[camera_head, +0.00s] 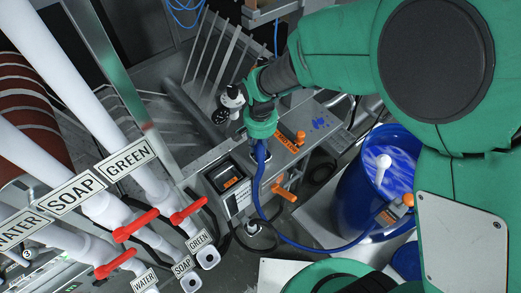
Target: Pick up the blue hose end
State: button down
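The blue hose (258,186) rises in a curve from the floor in front of a grey machine box. Its upper end reaches the underside of my green wrist, where my gripper (261,140) is. The fingers are too small and hidden to tell whether they are open or shut, or whether they touch the hose end. The hose runs down, then right along the floor towards a blue barrel (352,195) of blue liquid.
The grey machine box (225,185) has orange labels and an orange handle (284,190). At left are white pipes (105,205) with red valve handles (134,226) and signs reading WATER, SOAP and GREEN. A metal rack (212,50) stands behind. My arm covers much of the right side.

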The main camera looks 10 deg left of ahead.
jog(key=shift+r, duration=0.85)
notch_tip(320, 180, up, 2)
jog(key=shift+r, duration=0.1)
jog(key=s+d, duration=0.3)
jog(key=s, duration=0.4)
jog(key=s+d+r, duration=0.1)
jog(key=s+d, duration=0.3)
jog(key=s, duration=0.3)
jog(key=shift+d+b, duration=0.15)
jog(key=shift+b, duration=0.15)
jog(key=shift+s, duration=0.1)
